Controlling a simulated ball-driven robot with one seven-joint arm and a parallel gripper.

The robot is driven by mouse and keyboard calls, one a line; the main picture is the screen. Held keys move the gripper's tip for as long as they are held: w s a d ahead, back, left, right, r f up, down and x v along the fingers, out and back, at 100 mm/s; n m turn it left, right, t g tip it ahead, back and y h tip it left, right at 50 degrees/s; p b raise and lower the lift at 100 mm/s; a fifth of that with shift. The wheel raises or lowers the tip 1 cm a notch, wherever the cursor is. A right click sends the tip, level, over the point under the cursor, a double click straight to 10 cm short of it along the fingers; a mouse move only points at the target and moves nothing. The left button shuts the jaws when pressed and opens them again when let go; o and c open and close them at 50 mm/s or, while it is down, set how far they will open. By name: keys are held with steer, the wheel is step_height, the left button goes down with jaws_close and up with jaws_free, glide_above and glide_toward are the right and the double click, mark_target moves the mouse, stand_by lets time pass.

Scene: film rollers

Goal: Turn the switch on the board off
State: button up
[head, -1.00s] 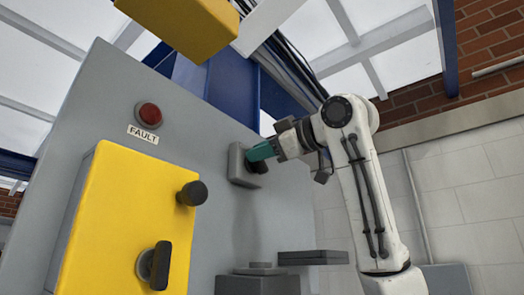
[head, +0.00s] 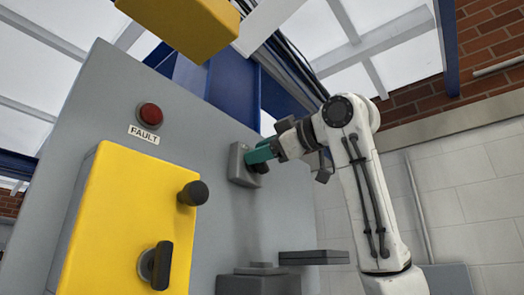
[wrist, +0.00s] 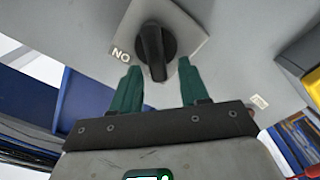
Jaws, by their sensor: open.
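The switch is a black rotary knob (wrist: 153,48) on a light grey square plate (wrist: 188,28) in the wrist view. Its narrow handle points down the picture toward my gripper. A label reading "NO", which may be an upside-down "ON", is left of the knob. My gripper (wrist: 158,66) is open, with one teal finger on each side of the handle's lower end. Gaps show between fingers and handle. In the head view, my gripper (head: 259,154) is at the grey switch plate (head: 238,163) on the board (head: 215,130), largely covering the knob.
A yellow box (head: 115,215) with two black knobs is at the left of the board in the head view. A red button (head: 150,115) marked "FAULT" is above it. A grey block (head: 258,284) and dark ledge (head: 313,258) are below my gripper. A yellow block (head: 185,25) hangs above.

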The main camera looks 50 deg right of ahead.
steer(key=shift+s, duration=0.1)
steer(key=s+b, duration=0.4)
steer(key=s, duration=0.6)
steer(key=shift+s+d, duration=0.2)
steer(key=shift+s, duration=0.1)
